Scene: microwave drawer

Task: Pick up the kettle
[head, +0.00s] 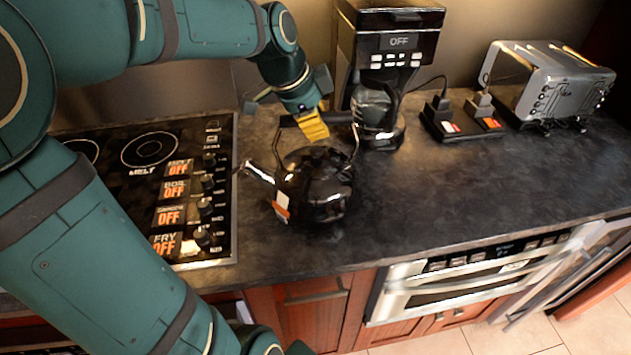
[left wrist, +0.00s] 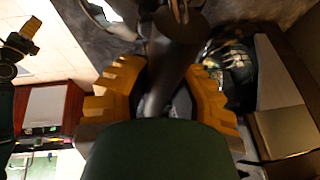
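The kettle (head: 318,185) is glossy black and stands upright on the dark counter, right of the stove, in the head view. Its spout points left and an orange-and-white tag hangs at its left side. Its raised handle (head: 342,117) arches over the lid. My left gripper (head: 312,125) is at the handle, with yellow fingers around it. In the left wrist view the left gripper (left wrist: 165,92) has a finger on each side of the dark handle (left wrist: 172,62). Whether the fingers press on it is unclear. My right gripper (left wrist: 25,42) shows partly at the left edge there.
A coffee maker (head: 385,75) stands close behind the kettle. A black block with plugs (head: 460,117) and a toaster (head: 550,80) are farther right. The stove (head: 150,190) lies to the left. The counter (head: 450,190) right of the kettle is clear.

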